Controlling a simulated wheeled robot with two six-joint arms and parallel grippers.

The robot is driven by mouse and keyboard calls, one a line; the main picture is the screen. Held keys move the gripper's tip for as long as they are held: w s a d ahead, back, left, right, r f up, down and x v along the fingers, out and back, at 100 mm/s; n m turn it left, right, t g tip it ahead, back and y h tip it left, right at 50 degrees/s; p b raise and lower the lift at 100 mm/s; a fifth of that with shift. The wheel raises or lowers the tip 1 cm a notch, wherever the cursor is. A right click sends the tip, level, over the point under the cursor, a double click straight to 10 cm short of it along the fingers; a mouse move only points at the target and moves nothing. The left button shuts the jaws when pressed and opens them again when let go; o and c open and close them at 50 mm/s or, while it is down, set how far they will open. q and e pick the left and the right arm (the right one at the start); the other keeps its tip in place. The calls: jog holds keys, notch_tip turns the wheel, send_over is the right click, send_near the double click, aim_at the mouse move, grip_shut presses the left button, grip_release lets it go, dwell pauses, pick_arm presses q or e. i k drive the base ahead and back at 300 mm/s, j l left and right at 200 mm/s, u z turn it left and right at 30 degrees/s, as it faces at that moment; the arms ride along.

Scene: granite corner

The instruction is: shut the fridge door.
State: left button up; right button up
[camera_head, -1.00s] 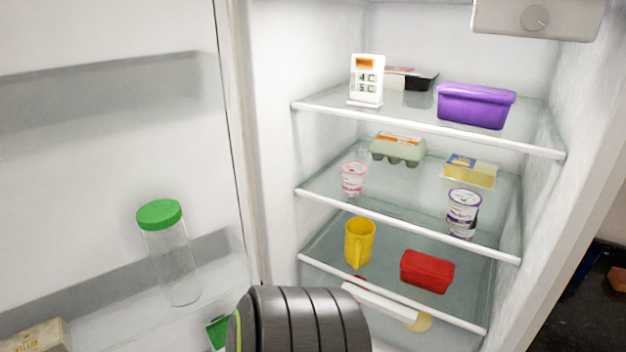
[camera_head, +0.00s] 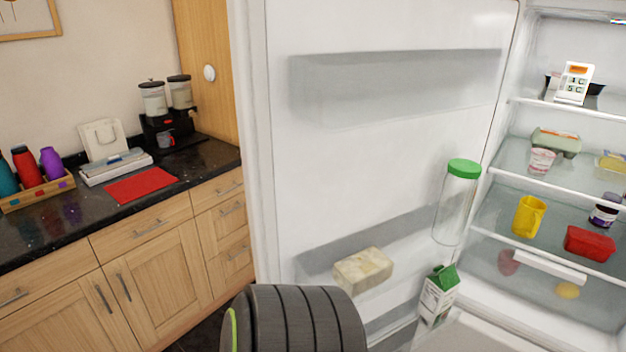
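The fridge door (camera_head: 390,130) stands wide open in the middle of the view, its inner side facing me. Its shelves hold a clear jar with a green lid (camera_head: 457,205), a pale block-like pack (camera_head: 362,270) and a carton with a green top (camera_head: 438,292). The fridge interior (camera_head: 500,180) is open at the right. A dark ribbed part of my own arm shows at the bottom middle, in front of the lower door. Neither of my grippers is in view.
Left of the door is a dark counter (camera_head: 90,215) with a coffee machine (camera_head: 168,112), a red mat (camera_head: 141,185) and a bottle crate (camera_head: 38,190) above wooden cabinets (camera_head: 150,265).

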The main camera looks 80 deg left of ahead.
aim_at(352, 115)
jog(key=k+j, duration=0.15)
jog(key=j, duration=0.2)
jog(key=k+j+u, duration=0.1)
jog(key=j, duration=0.25)
jog(key=k+j, duration=0.15)
jog(key=j, duration=0.2)
jog(key=k+j+u, duration=0.1)
jog(key=j, duration=0.25)
jog(key=k+j+u, duration=0.1)
jog(key=j, duration=0.25)
jog(key=k+j, duration=0.15)
jog(key=j, duration=0.55)
jog(key=i+j, duration=0.1)
jog(key=j, duration=0.15)
jog(key=u, duration=0.05)
